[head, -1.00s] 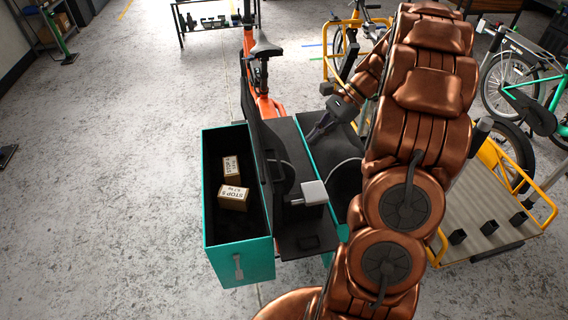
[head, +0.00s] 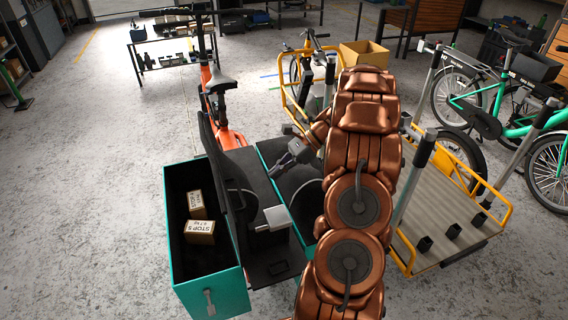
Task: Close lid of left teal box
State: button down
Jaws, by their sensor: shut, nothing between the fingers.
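The left teal box (head: 212,288) hangs at the left side of the orange cargo bike. It is open at the top, and two small cardboard boxes, one labelled STOP 5 (head: 200,232) and one behind it (head: 196,204), lie inside. Its black lid (head: 226,185) stands upright along the box's right edge. My gripper (head: 274,174) is shut and empty, above the middle of the bike, to the right of the raised lid and apart from it. A second teal box (head: 272,156) is partly hidden behind my arm.
The orange bike's saddle (head: 217,82) rises behind the boxes. A grey block on a bracket (head: 277,217) sticks up right of the lid. A yellow-framed cargo bed (head: 450,212) stands at right. The floor on the left is clear.

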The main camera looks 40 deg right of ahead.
jog(key=x, duration=0.3)
jog(key=r+p+x, duration=0.1)
jog(key=x, duration=0.2)
jog(key=a+p+x, duration=0.1)
jog(key=x, duration=0.1)
jog(key=shift+w+a, duration=0.35)
